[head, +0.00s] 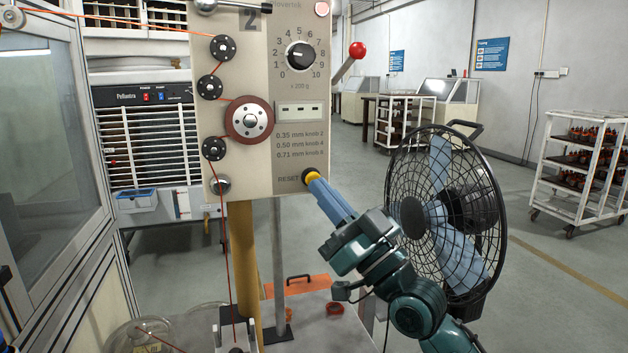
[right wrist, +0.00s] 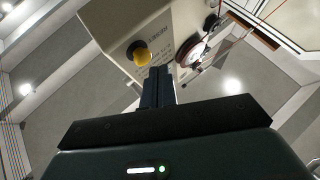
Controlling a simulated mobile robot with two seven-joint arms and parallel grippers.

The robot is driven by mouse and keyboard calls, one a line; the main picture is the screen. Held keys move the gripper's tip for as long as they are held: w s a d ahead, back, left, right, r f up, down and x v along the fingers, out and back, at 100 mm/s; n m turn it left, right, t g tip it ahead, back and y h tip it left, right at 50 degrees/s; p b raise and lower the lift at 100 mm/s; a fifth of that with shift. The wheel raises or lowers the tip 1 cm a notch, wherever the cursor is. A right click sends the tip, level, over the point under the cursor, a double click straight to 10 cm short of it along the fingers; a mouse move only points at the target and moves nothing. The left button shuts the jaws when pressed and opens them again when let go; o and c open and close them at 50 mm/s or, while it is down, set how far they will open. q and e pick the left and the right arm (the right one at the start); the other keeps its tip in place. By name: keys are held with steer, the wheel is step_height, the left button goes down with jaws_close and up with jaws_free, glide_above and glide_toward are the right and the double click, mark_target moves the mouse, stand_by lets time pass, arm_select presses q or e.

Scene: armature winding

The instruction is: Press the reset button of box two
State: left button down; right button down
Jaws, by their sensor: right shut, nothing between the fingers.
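Box two (head: 262,60) is a beige panel box marked 2, with a dial, a guide-roller column and the word RESET near its lower edge. The reset button (head: 312,174) is a yellow cap in a black collar beside that word. It also shows in the right wrist view (right wrist: 142,57). My right gripper (head: 317,184) is shut and empty, its blue fingers pointing up at the button. In the right wrist view its fingertips (right wrist: 158,71) are very close beside the yellow cap; I cannot tell whether they touch. My left gripper is not in view.
A black caged fan (head: 440,200) stands just right of my right arm. Red wire runs over the rollers (head: 222,48) and a red-rimmed wheel (head: 249,120) on the box's left side. A lever with a red ball (head: 357,50) sticks out right. A glass-panelled frame (head: 50,150) stands left.

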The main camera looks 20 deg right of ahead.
steer(key=shift+w, duration=0.1)
stand_by(0.3)
steer(key=shift+w, duration=0.35)
steer(key=shift+w, duration=0.45)
stand_by(0.6)
steer(key=shift+s, duration=0.9)
steer(key=s+p, duration=0.2)
steer(key=s, duration=0.3)
steer(key=shift+d, duration=0.1)
